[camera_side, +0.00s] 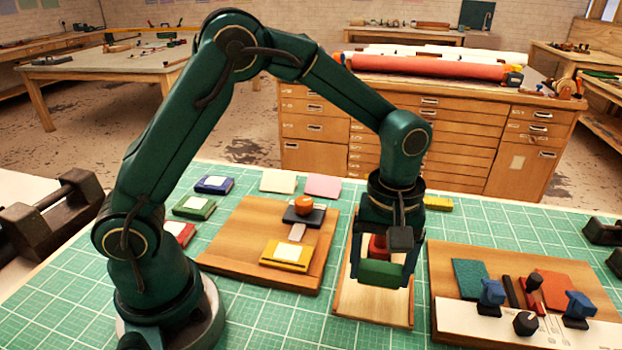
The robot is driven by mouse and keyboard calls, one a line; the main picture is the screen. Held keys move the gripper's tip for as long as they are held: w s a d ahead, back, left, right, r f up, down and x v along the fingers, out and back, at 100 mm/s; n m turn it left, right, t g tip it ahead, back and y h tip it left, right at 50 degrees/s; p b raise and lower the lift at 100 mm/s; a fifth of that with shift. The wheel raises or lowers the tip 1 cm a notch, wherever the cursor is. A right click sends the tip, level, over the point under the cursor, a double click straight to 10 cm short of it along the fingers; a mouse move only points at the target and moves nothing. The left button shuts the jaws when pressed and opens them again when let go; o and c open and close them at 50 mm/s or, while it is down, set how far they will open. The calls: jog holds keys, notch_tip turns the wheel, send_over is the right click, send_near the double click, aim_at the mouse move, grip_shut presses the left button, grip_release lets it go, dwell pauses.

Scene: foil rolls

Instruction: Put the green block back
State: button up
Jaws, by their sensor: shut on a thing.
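A green block (381,273) is between the two fingers of my gripper (384,262), which is shut on it. The block is level and over the narrow light wooden board (372,308) in the middle of the mat. I cannot tell whether its underside touches the board. A red piece (378,246) shows just behind and above the block, partly hidden by the gripper. My gripper points straight down and hides the far part of this board.
A wooden board (222,250) on the left carries a yellow pad (286,254) and an orange-knobbed dark piece (304,211). Blue, green and red pads lie left of it. A board (446,262) on the right carries blue clamps and swatches. The green mat's front left is clear.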

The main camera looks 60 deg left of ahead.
aim_at(377, 282)
jog(key=shift+f, duration=1.55)
jog(key=shift+f, duration=0.1)
jog(key=o, duration=1)
jog(key=shift+o, duration=0.2)
